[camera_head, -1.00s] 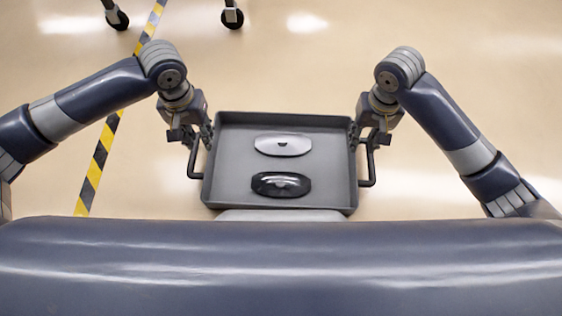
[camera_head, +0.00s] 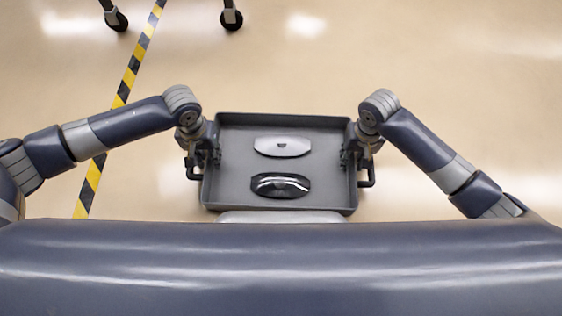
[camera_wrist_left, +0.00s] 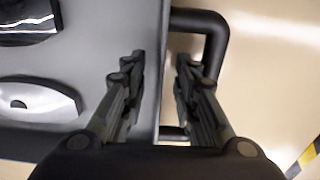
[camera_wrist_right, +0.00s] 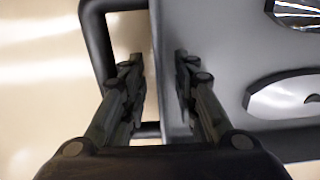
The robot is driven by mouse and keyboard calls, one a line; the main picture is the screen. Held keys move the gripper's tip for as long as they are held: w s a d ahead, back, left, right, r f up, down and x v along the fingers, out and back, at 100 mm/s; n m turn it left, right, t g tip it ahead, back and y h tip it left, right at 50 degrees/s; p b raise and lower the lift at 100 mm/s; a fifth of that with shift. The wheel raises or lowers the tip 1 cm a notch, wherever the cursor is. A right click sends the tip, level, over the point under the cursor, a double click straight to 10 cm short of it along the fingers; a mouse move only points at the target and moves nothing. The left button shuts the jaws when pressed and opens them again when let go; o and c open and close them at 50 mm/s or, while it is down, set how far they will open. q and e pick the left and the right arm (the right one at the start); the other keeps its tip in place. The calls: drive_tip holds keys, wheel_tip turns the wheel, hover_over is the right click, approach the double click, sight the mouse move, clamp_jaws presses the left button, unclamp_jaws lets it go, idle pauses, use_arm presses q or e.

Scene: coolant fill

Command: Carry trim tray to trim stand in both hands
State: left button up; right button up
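The trim tray (camera_head: 230,190) is a grey, shallow square tray in front of me in the head view. It holds a silver oval trim piece (camera_head: 283,147) and a glossy black one (camera_head: 281,186). A black bar handle sticks out on its left side (camera_wrist_left: 214,45) and one on its right side (camera_wrist_right: 92,45). My left gripper (camera_wrist_left: 160,62) is at the left wall, one finger inside the tray and one outside, with gaps to the wall. My right gripper (camera_wrist_right: 157,62) straddles the right wall the same way. Both are open. The trim stand is not identifiable.
Two black caster wheels, left (camera_head: 116,20) and right (camera_head: 231,18), on legs stand at the top of the head view; what they carry is out of frame. A yellow-black floor stripe (camera_head: 128,75) runs down the left. The floor to the right is clear.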

use_arm(q)
clamp_jaws()
use_arm(e)
clamp_jaws()
use_arm(q)
drive_tip(key=shift+w+r, duration=0.1)
use_arm(e)
drive_tip(key=shift+w+r, duration=0.1)
use_arm(q)
drive_tip(key=shift+r, duration=0.15)
use_arm(e)
drive_tip(key=shift+r, duration=0.15)
